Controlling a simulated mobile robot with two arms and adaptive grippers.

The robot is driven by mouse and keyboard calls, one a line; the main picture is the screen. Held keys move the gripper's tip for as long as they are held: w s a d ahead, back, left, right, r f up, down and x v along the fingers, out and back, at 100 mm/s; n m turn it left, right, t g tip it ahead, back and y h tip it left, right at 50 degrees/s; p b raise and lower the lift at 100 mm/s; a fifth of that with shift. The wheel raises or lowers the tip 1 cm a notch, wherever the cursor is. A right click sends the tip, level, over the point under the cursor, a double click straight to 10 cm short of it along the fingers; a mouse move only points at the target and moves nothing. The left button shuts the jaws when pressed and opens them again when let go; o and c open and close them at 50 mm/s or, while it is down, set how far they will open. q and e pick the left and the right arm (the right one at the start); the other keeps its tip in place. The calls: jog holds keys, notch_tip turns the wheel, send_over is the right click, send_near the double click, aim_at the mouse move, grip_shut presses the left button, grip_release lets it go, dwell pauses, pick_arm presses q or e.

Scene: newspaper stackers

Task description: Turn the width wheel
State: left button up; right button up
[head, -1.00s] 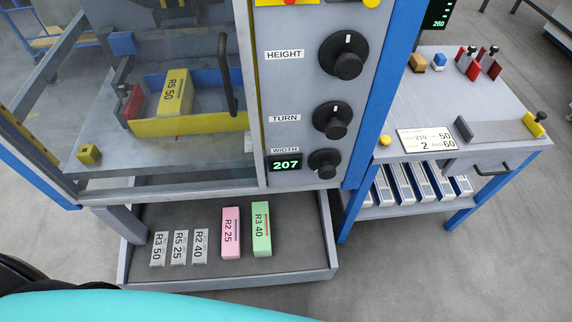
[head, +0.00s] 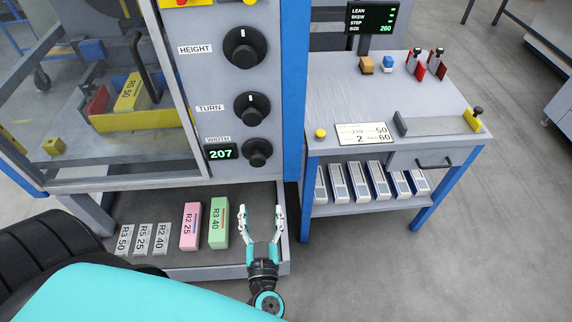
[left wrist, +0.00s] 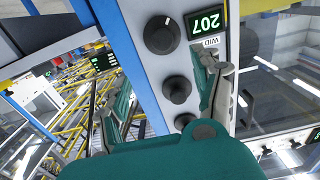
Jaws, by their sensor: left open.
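The width wheel (head: 258,152) is a black round knob, the lowest of three on the grey machine panel, right of a green display (head: 221,152) reading 207. It also shows at the top of the upside-down left wrist view (left wrist: 162,35). My left gripper (head: 261,212) is open and empty, fingers pointing up the picture. In the head view it appears below the wheel, in front of the lower tray and apart from the wheel. In the left wrist view its fingers spread on either side of the knob column. My right gripper is not in view.
The turn knob (head: 252,109) and height knob (head: 244,47) sit above the wheel. The lower tray (head: 190,272) holds a pink block (head: 190,226), a green block (head: 219,223) and grey pieces. A side table (head: 350,105) stands right. Open floor lies at lower right.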

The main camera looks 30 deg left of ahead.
aim_at(258, 162)
pick_arm(q)
jog(key=x, duration=1.6)
jog(key=shift+w+a+r+p, duration=0.1)
jog(key=shift+w+a+p, duration=0.05)
jog(key=shift+a+p, duration=0.25)
jog(key=shift+w+a, duration=0.35)
jog(key=shift+w, duration=0.1)
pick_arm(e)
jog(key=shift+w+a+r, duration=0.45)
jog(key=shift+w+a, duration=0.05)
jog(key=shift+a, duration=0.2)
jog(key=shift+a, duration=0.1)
